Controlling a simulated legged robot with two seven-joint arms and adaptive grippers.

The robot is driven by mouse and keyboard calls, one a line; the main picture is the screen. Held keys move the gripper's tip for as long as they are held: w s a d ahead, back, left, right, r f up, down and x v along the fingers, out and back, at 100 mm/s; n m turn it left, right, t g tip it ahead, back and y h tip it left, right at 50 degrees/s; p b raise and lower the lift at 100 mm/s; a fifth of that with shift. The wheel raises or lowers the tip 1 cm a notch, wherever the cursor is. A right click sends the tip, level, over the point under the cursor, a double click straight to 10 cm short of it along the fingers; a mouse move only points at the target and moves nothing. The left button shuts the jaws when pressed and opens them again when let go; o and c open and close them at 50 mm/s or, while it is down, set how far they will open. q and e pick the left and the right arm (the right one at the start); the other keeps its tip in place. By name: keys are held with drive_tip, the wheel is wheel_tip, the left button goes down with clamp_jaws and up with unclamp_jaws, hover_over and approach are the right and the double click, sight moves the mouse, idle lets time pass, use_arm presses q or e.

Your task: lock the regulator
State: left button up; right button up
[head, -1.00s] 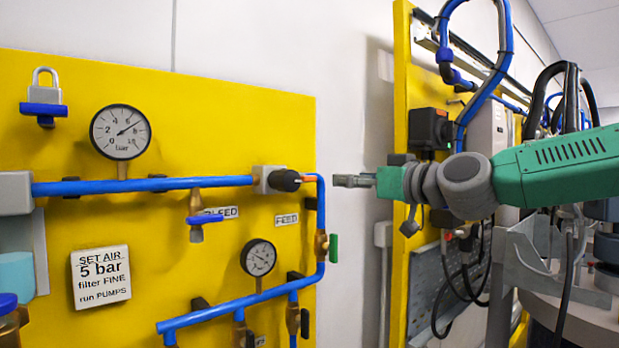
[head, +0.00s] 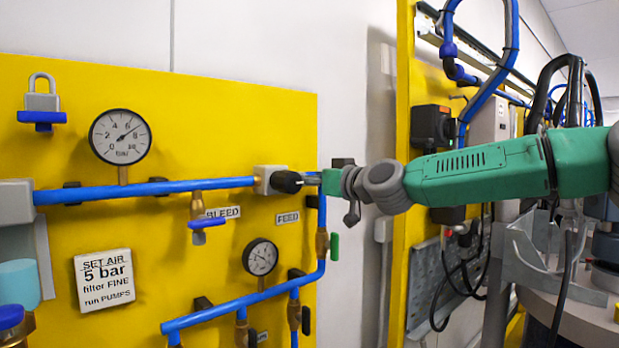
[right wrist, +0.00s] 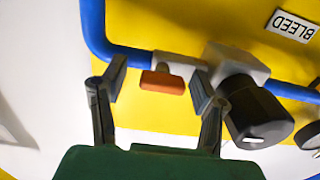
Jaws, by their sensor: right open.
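The regulator, with its grey body (head: 264,180) and black knob (head: 287,182), sits on the blue pipe on the yellow panel. In the right wrist view, its black knob (right wrist: 258,118) is beside the right-hand finger, outside the jaws. My right gripper (head: 312,179) is at the knob's right side, its fingers partly hidden. In the right wrist view the gripper (right wrist: 158,78) is open, with an orange-red tab (right wrist: 162,82) on a pale block between the fingers; contact cannot be told. A grey padlock (head: 41,102) sits in a blue holder at upper left. My left gripper is not in view.
A large gauge (head: 120,137) and a small gauge (head: 260,257) are on the panel. Blue pipe (head: 322,240) runs down below my gripper, with a green-handled valve (head: 334,246). Bare white wall (head: 350,270) is to the right of the panel.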

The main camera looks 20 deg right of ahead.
drive_tip(key=c, duration=1.2)
drive_tip(key=shift+m, duration=0.3)
drive_tip(key=m+b, duration=0.2)
drive_tip(key=shift+m, duration=0.4)
drive_tip(key=m+b, duration=0.2)
drive_tip(key=m, duration=0.2)
drive_tip(key=shift+m, duration=0.3)
drive_tip(key=m+b, duration=0.1)
drive_tip(key=m, duration=0.4)
drive_tip(key=shift+d, duration=0.1)
drive_tip(key=shift+f+m+b, duration=0.15)
drive_tip(key=shift+m+b, duration=0.5)
drive_tip(key=shift+m, duration=1.85)
